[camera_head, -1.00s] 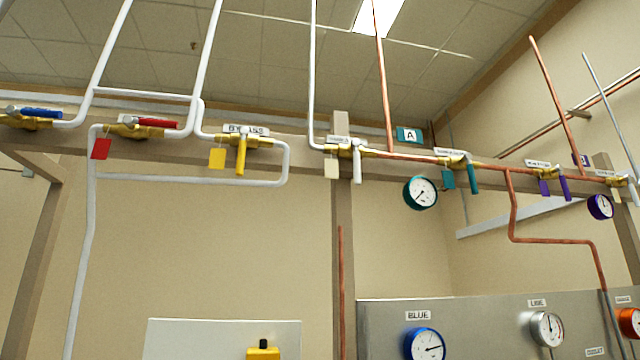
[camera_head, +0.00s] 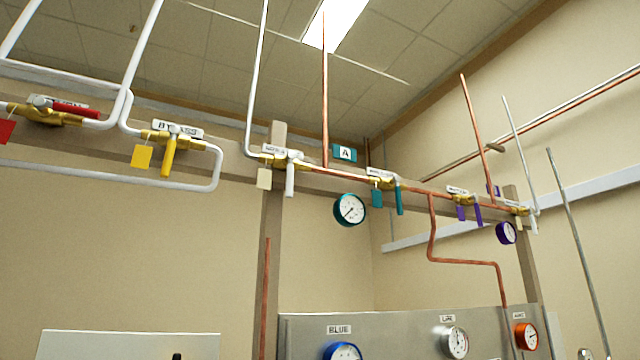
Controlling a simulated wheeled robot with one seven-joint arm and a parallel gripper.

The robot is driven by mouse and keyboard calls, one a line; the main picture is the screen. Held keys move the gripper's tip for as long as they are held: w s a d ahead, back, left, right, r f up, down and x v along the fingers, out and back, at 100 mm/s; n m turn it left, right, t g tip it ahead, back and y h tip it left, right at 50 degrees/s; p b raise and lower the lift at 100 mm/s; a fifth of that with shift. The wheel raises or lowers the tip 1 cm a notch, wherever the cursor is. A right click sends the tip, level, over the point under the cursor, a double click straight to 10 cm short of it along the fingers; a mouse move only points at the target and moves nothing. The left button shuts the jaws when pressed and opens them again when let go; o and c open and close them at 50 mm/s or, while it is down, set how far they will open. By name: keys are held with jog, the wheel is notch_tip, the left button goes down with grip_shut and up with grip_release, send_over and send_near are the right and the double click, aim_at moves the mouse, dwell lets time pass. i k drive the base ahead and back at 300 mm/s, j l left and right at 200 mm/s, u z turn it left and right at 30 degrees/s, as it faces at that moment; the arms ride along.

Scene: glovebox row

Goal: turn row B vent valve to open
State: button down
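On the right part of the copper line, a brass valve (camera_head: 463,199) has a purple handle (camera_head: 479,215) hanging down across the pipe and a purple tag beside it. Further right, another brass valve (camera_head: 519,210) has a white handle (camera_head: 533,224) hanging down and a pale tag. The labels on these valves are too small to read, so I cannot tell which one is the row B vent valve. My gripper is not in view.
Left along the rail are valves with teal (camera_head: 399,200), white (camera_head: 290,179), yellow (camera_head: 169,156) and red (camera_head: 76,110) handles. A teal sign A (camera_head: 344,153) hangs above a teal gauge (camera_head: 350,210). A purple gauge (camera_head: 506,233) hangs right. A grey gauge panel (camera_head: 400,325) stands below.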

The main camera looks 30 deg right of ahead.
aim_at(529, 209)
jog(key=i+l+z, duration=0.25)
jog(key=z, duration=0.25)
jog(key=i+z, duration=0.85)
jog(key=z, duration=0.15)
